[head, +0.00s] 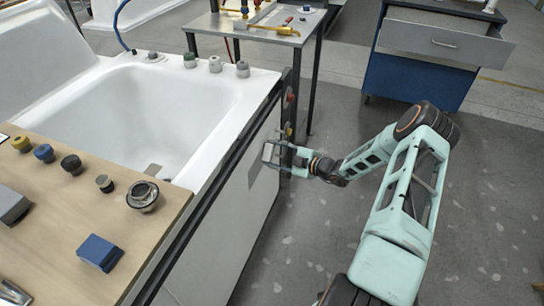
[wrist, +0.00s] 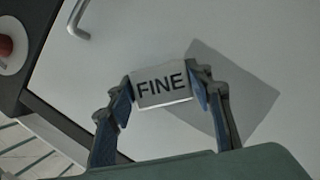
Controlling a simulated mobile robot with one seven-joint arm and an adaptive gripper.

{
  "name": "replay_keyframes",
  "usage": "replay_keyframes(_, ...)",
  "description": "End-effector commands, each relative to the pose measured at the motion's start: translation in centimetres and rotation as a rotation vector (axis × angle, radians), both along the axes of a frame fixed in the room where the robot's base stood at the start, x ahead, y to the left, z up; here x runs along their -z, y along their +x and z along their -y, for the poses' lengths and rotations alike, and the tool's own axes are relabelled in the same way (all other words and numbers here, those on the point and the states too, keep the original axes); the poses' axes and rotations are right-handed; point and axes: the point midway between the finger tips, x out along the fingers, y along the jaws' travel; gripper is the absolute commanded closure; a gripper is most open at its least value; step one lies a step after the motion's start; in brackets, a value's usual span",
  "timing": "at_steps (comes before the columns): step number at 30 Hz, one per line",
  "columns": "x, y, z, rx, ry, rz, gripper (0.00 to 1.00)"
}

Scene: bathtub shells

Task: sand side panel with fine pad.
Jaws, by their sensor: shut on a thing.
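A pad (wrist: 161,84) marked "FINE" is held between the two fingers of my gripper (wrist: 164,98) in the wrist view. In the head view, my gripper (head: 273,154) is beside the tub's side panel (head: 228,218), at its upper right part. The pale panel (wrist: 140,40) fills most of the wrist view. A darker grey square patch (wrist: 240,90) lies on it, partly behind the pad and right finger. The patch (head: 255,172) also shows in the head view, just left of my gripper. I cannot tell whether the pad touches the panel.
A wooden board (head: 60,275) across the white tub (head: 160,105) bears several knobs, a blue block (head: 99,252) and a grey block (head: 12,206). A metal table (head: 262,25) and a blue drawer cabinet (head: 425,75) stand behind. The floor (head: 480,210) at right is clear.

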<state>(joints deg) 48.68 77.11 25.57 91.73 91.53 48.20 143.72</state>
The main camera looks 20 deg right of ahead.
Motion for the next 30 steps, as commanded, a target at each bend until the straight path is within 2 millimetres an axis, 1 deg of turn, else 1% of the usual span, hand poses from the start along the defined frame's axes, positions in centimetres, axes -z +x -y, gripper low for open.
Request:
replay_keyframes(7,-0.1,-0.2,0.3,0.001,0.001,0.001,0.72)
replay_keyframes(11,-0.1,-0.7,1.1,0.001,0.001,0.001,0.72)
replay_keyframes(24,-0.1,-3.3,4.6,0.001,-0.001,0.000,0.72)
replay_keyframes(30,0.0,-3.6,4.9,0.000,0.000,0.000,0.72)
